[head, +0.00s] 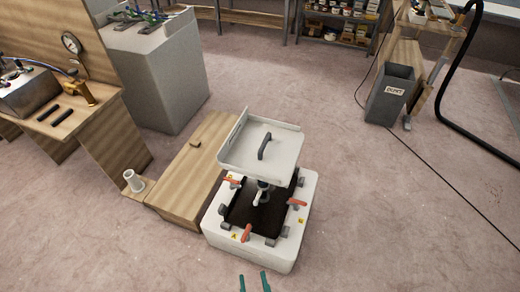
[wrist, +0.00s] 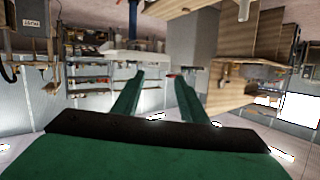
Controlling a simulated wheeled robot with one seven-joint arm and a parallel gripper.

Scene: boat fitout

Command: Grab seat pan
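The seat pan is a pale, shallow tray with a raised rim and a black handle (head: 265,146) on top. In the head view the seat pan (head: 285,143) sits on a short pedestal (head: 263,190) above a white base. My gripper (head: 253,281) shows as two green fingertips at the bottom edge, apart from the seat pan and nearer to me. In the wrist view, which looks upside down, my gripper (wrist: 160,76) is open with nothing between its fingers. A pale, edge-on slab there looks like the seat pan (wrist: 122,57), beyond the left finger.
The white base (head: 250,250) carries orange-handled clamps (head: 247,232) around a black plate. A low wooden box (head: 185,185) stands beside it at left, with a white cup-like part (head: 133,181). A grey bin (head: 390,95) stands back right. Floor to the right is open, crossed by a cable.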

